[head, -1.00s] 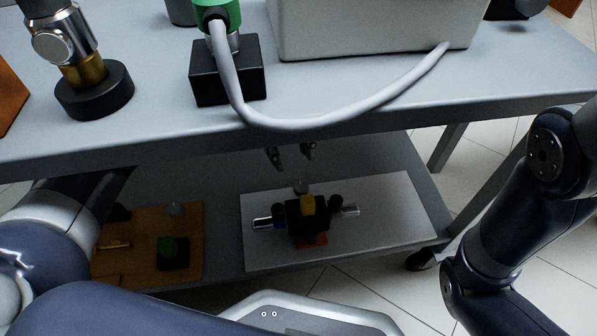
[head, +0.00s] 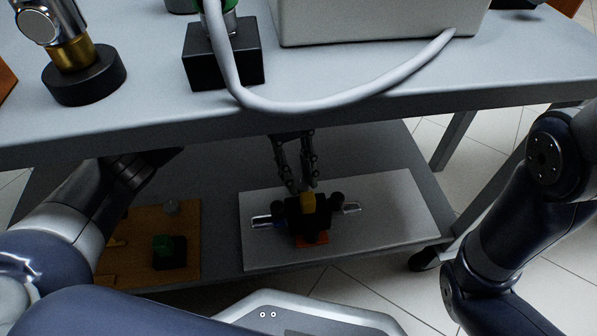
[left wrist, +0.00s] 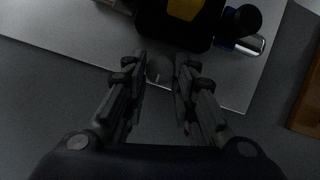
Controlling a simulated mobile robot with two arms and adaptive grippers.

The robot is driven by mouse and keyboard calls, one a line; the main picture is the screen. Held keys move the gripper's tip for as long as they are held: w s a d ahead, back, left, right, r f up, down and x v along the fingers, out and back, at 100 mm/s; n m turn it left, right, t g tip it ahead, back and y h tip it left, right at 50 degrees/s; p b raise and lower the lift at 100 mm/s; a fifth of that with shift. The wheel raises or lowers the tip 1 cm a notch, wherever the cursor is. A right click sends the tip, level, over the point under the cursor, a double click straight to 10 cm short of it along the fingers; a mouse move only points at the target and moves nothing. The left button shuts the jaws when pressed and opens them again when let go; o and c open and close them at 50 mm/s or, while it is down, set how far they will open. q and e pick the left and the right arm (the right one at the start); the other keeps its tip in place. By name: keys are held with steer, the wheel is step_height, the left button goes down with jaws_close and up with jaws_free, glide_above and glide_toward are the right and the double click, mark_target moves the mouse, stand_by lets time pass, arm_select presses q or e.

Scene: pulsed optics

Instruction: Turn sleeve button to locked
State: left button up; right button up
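A dark device with a yellow block (head: 308,201) on top and clear or shiny cylinders (head: 262,221) at its sides sits on a white board (head: 400,215) on the lower shelf. My left gripper (head: 299,187) points down just behind the device's body. The dark body (left wrist: 180,32) lies beyond the tips. No sleeve button is clearly readable. My right gripper is out of view; only its arm shows.
The upper table's front edge (head: 330,119) overhangs the shelf, with a grey cable (head: 330,104) along it. An orange-brown board (head: 140,270) with a green-topped block (head: 168,250) lies left on the shelf. The white board's right part is bare.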

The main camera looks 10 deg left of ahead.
arm_select(q)
steer(key=shift+a+r+n+p, duration=0.15)
steer(key=shift+a+n+p, duration=0.05)
steer(key=shift+n+p, duration=0.65)
steer(key=shift+s+n+t+h+p, duration=0.1)
steer(key=shift+n+t+h+p, duration=0.25)
steer(key=shift+n, duration=0.2)
steer(key=o, duration=1.1)
steer(key=shift+f, duration=0.2)
steer(key=shift+c, duration=0.2)
steer(key=shift+d, duration=0.1)
